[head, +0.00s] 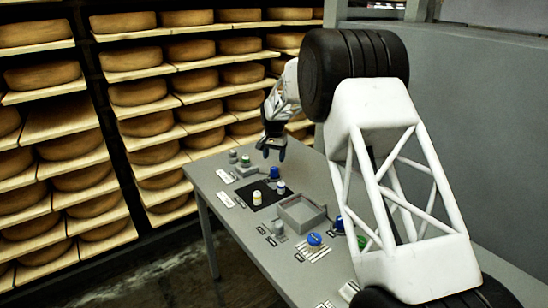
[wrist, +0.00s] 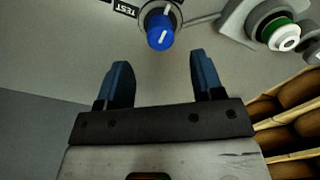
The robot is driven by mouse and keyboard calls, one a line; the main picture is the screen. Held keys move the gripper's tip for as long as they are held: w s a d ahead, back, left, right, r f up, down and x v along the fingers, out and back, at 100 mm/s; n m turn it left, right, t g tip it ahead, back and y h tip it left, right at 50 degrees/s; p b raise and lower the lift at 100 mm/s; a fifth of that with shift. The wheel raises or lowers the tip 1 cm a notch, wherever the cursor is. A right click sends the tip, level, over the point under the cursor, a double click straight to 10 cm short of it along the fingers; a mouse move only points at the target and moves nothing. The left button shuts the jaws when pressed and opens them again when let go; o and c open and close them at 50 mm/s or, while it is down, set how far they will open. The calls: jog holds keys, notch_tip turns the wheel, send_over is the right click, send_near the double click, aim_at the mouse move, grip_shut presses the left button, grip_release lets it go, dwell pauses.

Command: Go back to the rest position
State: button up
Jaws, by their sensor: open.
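My gripper (head: 271,149) hangs above the far end of the grey table (head: 207,181) in the head view, apart from everything on it. In the wrist view my gripper (wrist: 163,85) has its two blue fingers spread apart with nothing between them. A blue knob (wrist: 161,32) with a white mark, next to a TEST label (wrist: 125,7), lies ahead of the fingertips, untouched. No marker for a rest position shows.
A green-and-white button (wrist: 284,36) shows in the wrist view. Racks of cheese wheels (head: 140,92) stand behind; a grey wall (head: 470,110) is at right.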

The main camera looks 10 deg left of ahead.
jog(key=shift+d+r, duration=0.1)
jog(key=s+d+r+n+t, duration=0.1)
jog(key=s+d+r, duration=1.05)
jog(key=s, duration=0.35)
jog(key=s+d+r, duration=1)
jog(key=s+d, duration=0.2)
jog(key=s, duration=0.2)
jog(key=s+d+f, duration=0.1)
jog(key=s+d, duration=0.2)
jog(key=s, duration=0.8)
jog(key=s+d+f+t, duration=0.1)
jog(key=s+d, duration=0.3)
jog(key=s, duration=0.8)
jog(key=s+d+f+n, duration=0.1)
jog(key=s+d+f, duration=0.1)
jog(key=s, duration=1)
jog(key=shift+s+d+f+t, duration=0.15)
jog(key=shift+s+d+t, duration=0.15)
jog(key=shift+d, duration=0.55)
